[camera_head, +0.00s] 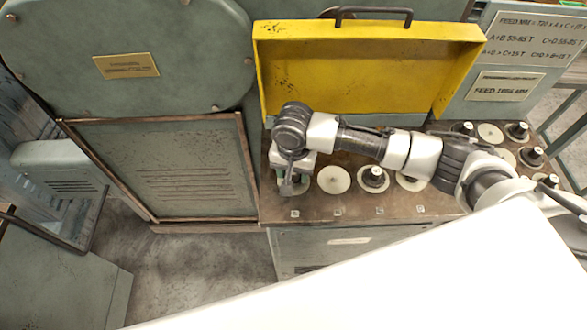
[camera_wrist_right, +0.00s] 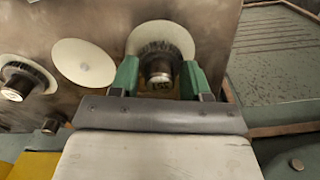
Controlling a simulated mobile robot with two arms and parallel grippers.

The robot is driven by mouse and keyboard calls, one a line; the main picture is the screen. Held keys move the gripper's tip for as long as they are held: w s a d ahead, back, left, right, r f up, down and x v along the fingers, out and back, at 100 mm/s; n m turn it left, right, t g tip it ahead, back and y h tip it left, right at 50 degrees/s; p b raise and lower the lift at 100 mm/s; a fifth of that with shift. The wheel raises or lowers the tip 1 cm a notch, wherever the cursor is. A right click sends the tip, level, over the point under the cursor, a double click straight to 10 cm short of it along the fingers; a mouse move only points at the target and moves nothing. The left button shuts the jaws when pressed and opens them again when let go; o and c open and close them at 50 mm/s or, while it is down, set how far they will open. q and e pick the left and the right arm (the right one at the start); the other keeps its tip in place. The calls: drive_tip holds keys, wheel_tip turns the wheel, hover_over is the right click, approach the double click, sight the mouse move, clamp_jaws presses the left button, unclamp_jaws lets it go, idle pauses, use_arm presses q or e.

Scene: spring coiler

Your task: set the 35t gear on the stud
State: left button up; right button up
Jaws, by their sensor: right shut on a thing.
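My right gripper (camera_head: 292,188) is over the left end of the brown bench top. The right wrist view shows its two green fingers (camera_wrist_right: 157,85) closed on both sides of the dark hub of a gear with a pale disc (camera_wrist_right: 163,38). A small marking by the hub is too small to read surely, so I cannot confirm it is the 35t gear. I cannot tell whether this gear touches the bench. In the head view the gripper mostly hides it. I cannot pick out the stud. My left gripper is not in view.
Beside the held gear lie a plain pale disc (camera_head: 333,179) and another dark-hubbed gear (camera_head: 373,178). More gears (camera_head: 517,130) stand at the bench's right end. An open yellow cover (camera_head: 368,68) rises behind my arm. A framed green panel (camera_head: 165,167) stands left of the bench.

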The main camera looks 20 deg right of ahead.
drive_tip(key=shift+f, duration=0.6)
idle(0.8)
drive_tip(key=o, duration=1.1)
drive_tip(key=shift+o, duration=0.2)
wheel_tip(320, 180, up, 10)
drive_tip(key=shift+f, duration=0.15)
drive_tip(key=shift+r, duration=0.6)
wheel_tip(320, 180, up, 13)
drive_tip(key=p, duration=1.8)
